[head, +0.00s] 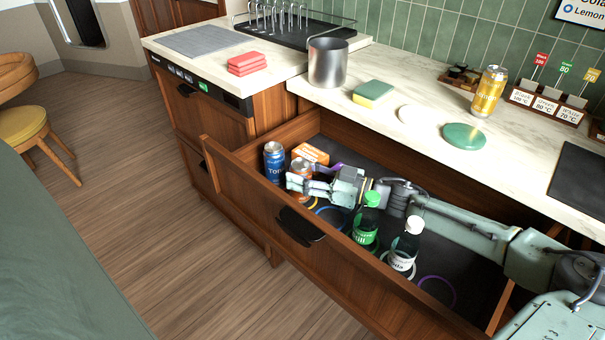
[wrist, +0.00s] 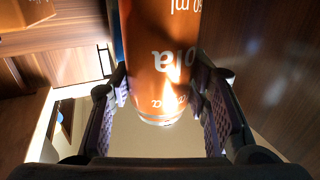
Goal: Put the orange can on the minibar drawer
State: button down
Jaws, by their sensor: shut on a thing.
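The orange can (head: 301,168) is at the left end of the open minibar drawer (head: 240,196), beside a blue can and an orange box. My gripper (head: 301,183) reaches into the drawer and is shut on the orange can. In the wrist view the orange can (wrist: 162,55) stands between the two finger pads of my gripper (wrist: 160,95), with its white lettering upside down in the picture. My fingers cover part of the can in the head view. I cannot tell whether its base touches the drawer floor.
The drawer also holds the blue can (head: 274,162), the orange box (head: 310,153), a green-capped bottle (head: 367,228), a white-capped bottle (head: 404,254) and coloured rings. A yellow can (head: 489,91), metal cup (head: 327,63), sponge (head: 373,90) and green disc (head: 464,136) sit on the counter above.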

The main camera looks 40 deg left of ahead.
jog(key=shift+s+f, duration=0.1)
jog(key=shift+f, duration=0.4)
jog(key=c, duration=0.9)
grip_release()
jog(key=shift+f, duration=0.15)
jog(key=shift+r, duration=0.25)
jog(key=v, duration=0.2)
jog(key=b+v, duration=0.1)
jog(key=v, duration=0.1)
jog(key=r+v, duration=0.1)
jog(key=v, duration=0.1)
jog(key=shift+w+d+f, duration=0.1)
jog(key=shift+w+d, duration=0.15)
jog(key=shift+d, duration=0.45)
